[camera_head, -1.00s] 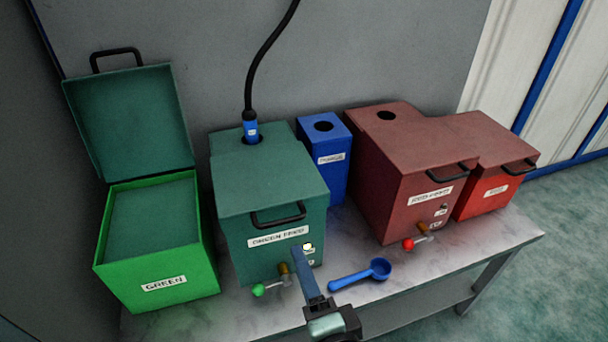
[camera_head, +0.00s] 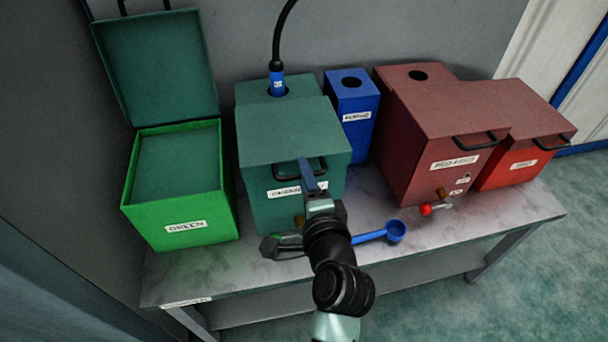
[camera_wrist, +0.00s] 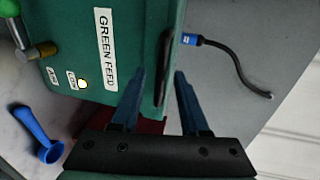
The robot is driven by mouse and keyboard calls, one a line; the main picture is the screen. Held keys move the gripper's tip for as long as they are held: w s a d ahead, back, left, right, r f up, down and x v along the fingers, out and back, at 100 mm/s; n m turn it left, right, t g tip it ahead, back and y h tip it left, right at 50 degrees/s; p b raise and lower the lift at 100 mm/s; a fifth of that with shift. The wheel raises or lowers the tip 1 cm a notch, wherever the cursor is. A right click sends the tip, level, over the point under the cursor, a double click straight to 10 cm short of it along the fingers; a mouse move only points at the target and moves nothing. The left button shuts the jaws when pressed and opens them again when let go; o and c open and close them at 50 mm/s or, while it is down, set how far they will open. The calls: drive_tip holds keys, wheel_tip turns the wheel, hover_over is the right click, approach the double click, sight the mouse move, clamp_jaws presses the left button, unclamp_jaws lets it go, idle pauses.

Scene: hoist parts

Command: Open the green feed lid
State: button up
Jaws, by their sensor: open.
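The green feed box (camera_head: 262,210) stands on the table with its dark green lid (camera_head: 290,130) shut. A black handle (camera_head: 284,177) sits on the lid's front edge. My gripper (camera_head: 306,166) is in front of this handle and overlaps part of it in the head view. In the wrist view, my gripper (camera_wrist: 160,74) is open, with its two blue fingers apart. The black handle (camera_wrist: 163,60) shows between the fingertips, seen edge-on. I cannot tell whether a finger touches it. The "GREEN FEED" label (camera_wrist: 105,48) is left of the fingers.
An open green bin (camera_head: 180,228) stands left. A blue box (camera_head: 352,108) and red boxes (camera_head: 430,110) stand right. A blue scoop (camera_head: 396,230) lies on the table (camera_head: 480,226) near my arm. A black hose with a blue end (camera_head: 277,82) enters the feed box's top behind the lid.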

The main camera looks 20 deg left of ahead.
drive_tip(key=shift+w+a+f, duration=0.1)
drive_tip(key=shift+w+a, duration=0.2)
drive_tip(key=shift+w, duration=0.1)
clamp_jaws()
idle(1.3)
